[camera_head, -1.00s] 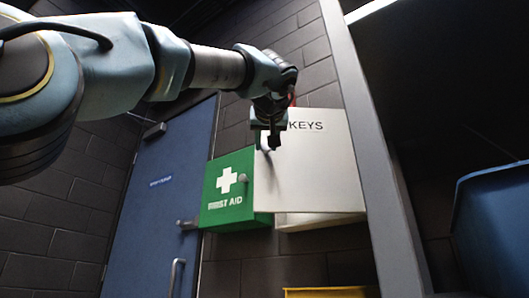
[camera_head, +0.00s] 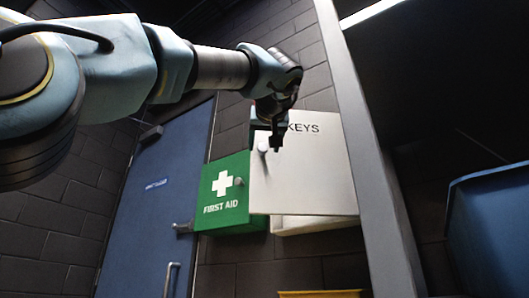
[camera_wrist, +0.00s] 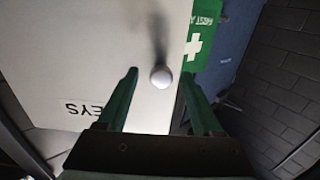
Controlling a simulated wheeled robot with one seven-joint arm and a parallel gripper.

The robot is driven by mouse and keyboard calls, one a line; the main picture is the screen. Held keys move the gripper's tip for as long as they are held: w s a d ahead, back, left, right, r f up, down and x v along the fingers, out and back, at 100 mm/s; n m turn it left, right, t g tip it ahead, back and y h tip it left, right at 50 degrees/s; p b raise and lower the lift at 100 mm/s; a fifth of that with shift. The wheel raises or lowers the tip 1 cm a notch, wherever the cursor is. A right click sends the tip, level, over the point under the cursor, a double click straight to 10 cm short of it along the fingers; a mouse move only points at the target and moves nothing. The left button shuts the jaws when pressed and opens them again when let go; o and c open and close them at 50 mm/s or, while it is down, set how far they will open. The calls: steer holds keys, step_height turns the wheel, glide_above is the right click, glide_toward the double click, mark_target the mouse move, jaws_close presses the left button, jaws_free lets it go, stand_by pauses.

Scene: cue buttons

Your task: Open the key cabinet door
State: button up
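The key cabinet is a white box with a flat white door (camera_head: 315,175) marked KEYS, right of centre in the head view. Its door looks ajar: the left edge stands out from the cabinet body (camera_head: 312,224), which shows below. A round pale knob (camera_head: 263,147) sits near the door's left edge. My gripper (camera_head: 276,144) is in front of the door, just right of the knob in the head view. In the wrist view my gripper (camera_wrist: 160,75) has its fingers apart, with the knob (camera_wrist: 161,77) between the tips in the picture and gaps on both sides.
A green first aid box (camera_head: 225,195) hangs directly left of the key cabinet. A blue door (camera_head: 160,200) stands further left. A grey post (camera_head: 370,150) rises right of the cabinet, with a blue bin (camera_head: 495,225) beyond it. A yellow edge (camera_head: 320,294) shows below.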

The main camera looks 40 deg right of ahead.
steer(key=v, duration=1.1)
